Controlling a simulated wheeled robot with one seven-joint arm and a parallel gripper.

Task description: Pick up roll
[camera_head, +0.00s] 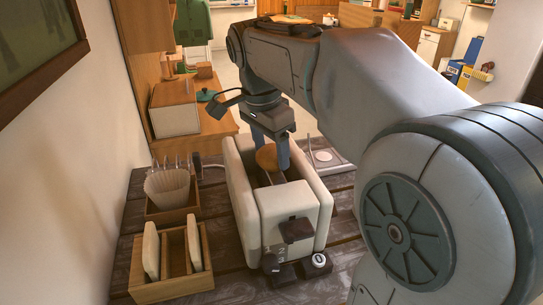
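A brown rounded thing, which looks like the roll (266,158), sits in the gap between the long cream walls of a toaster-like appliance (287,208). My gripper (270,152) points down over this gap. One finger is at the roll's upper left and the other stands along its right side. The fingers are small in the picture and partly overlap the roll, so I cannot tell whether they touch or grip it. The roll's lower part is hidden in the gap.
A wooden tray (206,243) with cream slabs and a holder with a ribbed paper cup (168,188) stand left of the appliance. A square tray with a white disc (322,156) is behind it on the right. My arm fills the right side.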

